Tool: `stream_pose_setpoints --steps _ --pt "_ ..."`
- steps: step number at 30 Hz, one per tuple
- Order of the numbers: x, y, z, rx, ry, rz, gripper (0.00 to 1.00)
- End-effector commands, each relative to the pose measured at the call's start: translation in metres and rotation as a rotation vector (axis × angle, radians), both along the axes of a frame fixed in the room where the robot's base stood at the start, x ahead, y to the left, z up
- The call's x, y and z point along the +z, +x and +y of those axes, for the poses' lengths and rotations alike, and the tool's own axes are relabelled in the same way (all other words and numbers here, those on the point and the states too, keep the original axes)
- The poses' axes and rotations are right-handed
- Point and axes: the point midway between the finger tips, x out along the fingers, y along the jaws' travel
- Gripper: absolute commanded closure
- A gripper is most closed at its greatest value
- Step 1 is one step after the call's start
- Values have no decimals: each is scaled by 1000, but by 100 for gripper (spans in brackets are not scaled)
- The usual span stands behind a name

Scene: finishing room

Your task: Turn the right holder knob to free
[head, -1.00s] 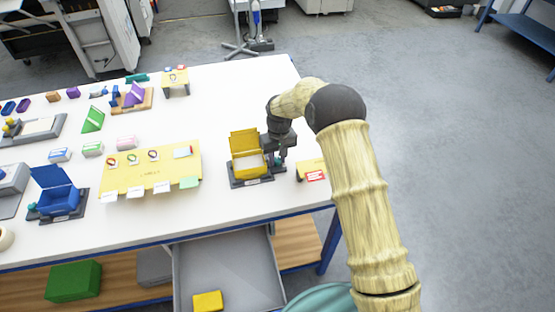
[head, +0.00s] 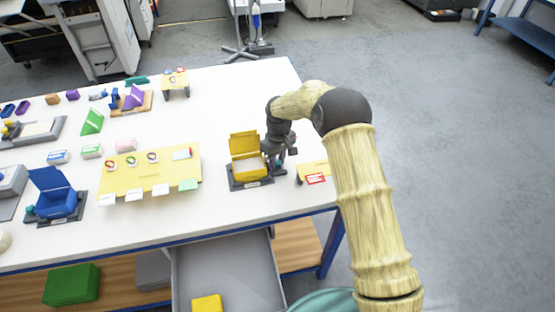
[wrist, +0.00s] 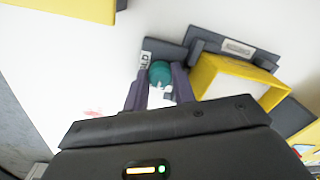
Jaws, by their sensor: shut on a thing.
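The right holder (head: 236,184) is a dark base with an open yellow box (head: 244,142) in it, near the table's right end. In the wrist view its teal round knob (wrist: 160,71) sits between the two fingers of my gripper (wrist: 162,80), which is shut on it. A white mark shows on the knob's near side. A label ending in "LD" (wrist: 146,62) is beside the knob. In the head view my gripper (head: 277,164) is at the right side of the holder and hides most of the knob.
A yellow board with white cards (head: 135,180) lies to the left. The left holder carries an open blue box (head: 58,202). A small yellow stand with a red-and-white card (head: 316,179) is close to the right of my gripper. An open grey drawer (head: 225,262) sticks out below the table.

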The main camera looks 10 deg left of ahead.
Motion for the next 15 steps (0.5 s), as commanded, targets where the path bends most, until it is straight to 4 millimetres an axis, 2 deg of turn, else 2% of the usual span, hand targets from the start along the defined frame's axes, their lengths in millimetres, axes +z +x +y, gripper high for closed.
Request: stream_pose_setpoints --steps 1,2,5,15 --pt "1 1 0 1 1 -3 97" --pt "1 1 0 0 1 -3 70" --pt "1 1 0 0 0 -3 52" --pt "0 0 0 0 0 0 52"
